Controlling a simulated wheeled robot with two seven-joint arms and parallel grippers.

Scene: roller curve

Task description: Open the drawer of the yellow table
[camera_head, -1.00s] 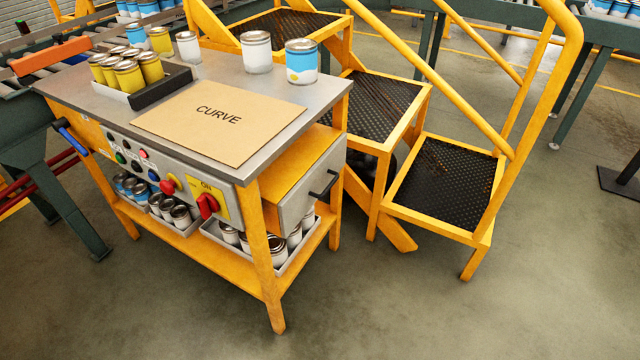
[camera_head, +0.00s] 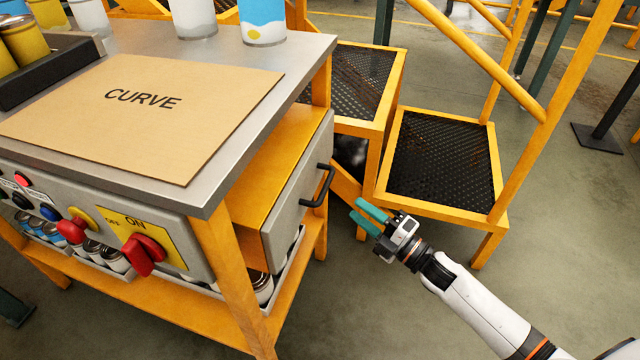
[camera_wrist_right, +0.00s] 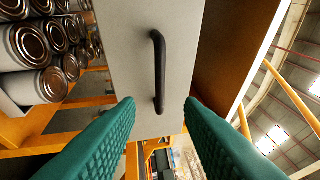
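The yellow table (camera_head: 232,262) has a grey top and a drawer under its right end. The drawer's grey front (camera_head: 286,222) carries a black bar handle (camera_head: 319,186). The drawer's yellow side shows beyond the table leg. My right gripper (camera_head: 362,214) is open and empty, a little to the right of the handle and apart from it. In the right wrist view, the handle (camera_wrist_right: 158,72) lies ahead, between the lines of the two green fingers (camera_wrist_right: 160,118). My left gripper is not in view.
Yellow steps with black treads (camera_head: 442,165) stand close to the right of the drawer. Cans and a cardboard sheet marked CURVE (camera_head: 150,115) are on the tabletop. More cans (camera_wrist_right: 40,60) sit on the lower shelf. Open floor lies in front.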

